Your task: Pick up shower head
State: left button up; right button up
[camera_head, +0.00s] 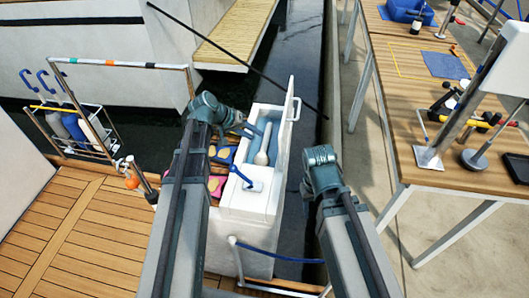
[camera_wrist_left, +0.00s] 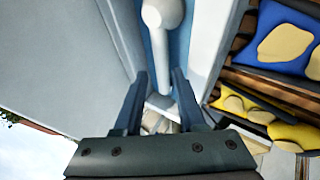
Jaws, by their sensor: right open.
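The white shower head (camera_head: 262,156) lies in the narrow blue-lined compartment of an open white locker (camera_head: 250,203). In the left wrist view, the round white end of the shower head (camera_wrist_left: 162,12) is at the top, and its slim neck runs down toward my fingers. My left gripper (camera_head: 255,132) is over the locker's left rim beside the shower head. Its two fingers show apart in the left wrist view (camera_wrist_left: 160,98), with nothing clearly held between them. My right gripper (camera_head: 318,160) is open to the right of the locker; its fingertips are hard to make out.
The locker's raised lid (camera_head: 286,125) stands along its right side. A blue handle (camera_head: 243,178) is on its front ledge. Colourful cushion-like items (camera_head: 217,155) lie to its left. A wooden workbench (camera_head: 405,90) with tools is at the right. Dark water lies beyond; the wooden deck (camera_head: 85,235) is clear.

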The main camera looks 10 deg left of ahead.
aim_at(264, 142)
pick_arm(q)
jog(key=shift+w+d+f, duration=0.15)
jog(key=shift+d+f, duration=0.1)
jog(key=shift+f, duration=0.1)
jog(key=b+x, duration=0.4)
jog(key=shift+s+d+f, duration=0.15)
jog(key=shift+s+f, duration=0.15)
jog(key=shift+f, duration=0.05)
jog(key=shift+w+d+f, duration=0.2)
jog(key=shift+d+f, duration=0.05)
jog(key=shift+d, duration=0.05)
jog(key=shift+r, duration=0.1)
grip_shut()
